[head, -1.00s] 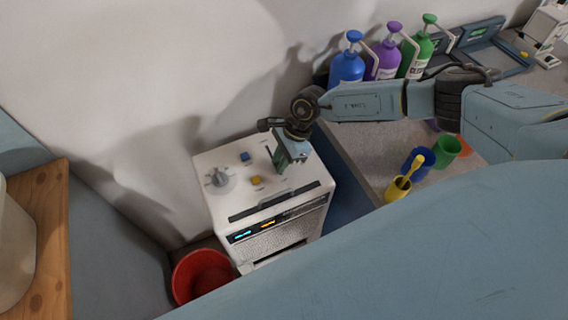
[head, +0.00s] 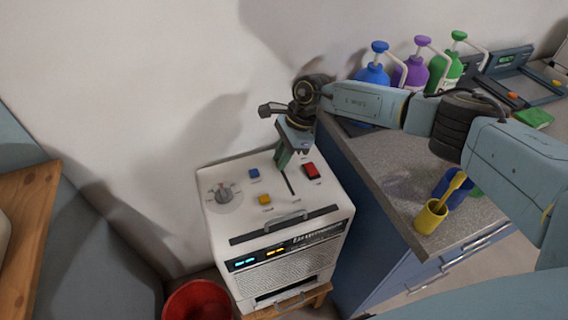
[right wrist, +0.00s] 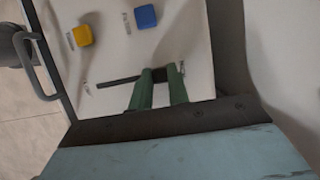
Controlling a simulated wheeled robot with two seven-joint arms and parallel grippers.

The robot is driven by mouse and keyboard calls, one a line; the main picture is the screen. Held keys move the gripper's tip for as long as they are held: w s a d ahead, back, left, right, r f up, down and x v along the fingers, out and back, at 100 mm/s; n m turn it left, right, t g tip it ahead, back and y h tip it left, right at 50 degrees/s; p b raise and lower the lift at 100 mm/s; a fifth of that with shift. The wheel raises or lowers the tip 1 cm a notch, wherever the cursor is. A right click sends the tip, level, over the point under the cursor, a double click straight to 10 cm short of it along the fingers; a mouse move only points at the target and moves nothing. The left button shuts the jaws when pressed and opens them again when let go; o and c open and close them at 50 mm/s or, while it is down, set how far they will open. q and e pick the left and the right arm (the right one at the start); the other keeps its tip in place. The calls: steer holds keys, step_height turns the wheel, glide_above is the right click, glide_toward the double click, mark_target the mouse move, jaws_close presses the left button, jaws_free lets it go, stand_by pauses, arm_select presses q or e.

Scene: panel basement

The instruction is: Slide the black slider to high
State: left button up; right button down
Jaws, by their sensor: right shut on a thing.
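The black slider is hidden between the fingers of my right gripper (head: 281,163), which is shut on it at the wall-side part of its slot. The dark slot (head: 290,183) shows in front of the fingers, on the white machine's top panel (head: 240,205). In the right wrist view, the green fingers of my right gripper (right wrist: 161,74) stand close together at one end of the slot (right wrist: 117,82). Labels near the slot ends are too blurred to read. My left gripper is not in view.
A grey knob (head: 222,193), blue button (head: 254,173), yellow button (head: 265,199) and red switch (head: 311,171) surround the slot. A handle (head: 286,222) stands at the panel's front. A counter (head: 375,180) with pump bottles is right. A red bucket (head: 198,302) is below.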

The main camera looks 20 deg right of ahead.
steer(key=shift+w, duration=0.15)
steer(key=c, duration=1.3)
jaws_free()
steer(key=shift+w, duration=0.1)
steer(key=shift+c, duration=0.2)
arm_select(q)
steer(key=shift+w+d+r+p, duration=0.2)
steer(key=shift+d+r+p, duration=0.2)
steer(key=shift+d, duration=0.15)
arm_select(e)
steer(key=v, duration=1.3)
steer(key=shift+d+r, duration=0.1)
steer(key=shift+r, duration=0.1)
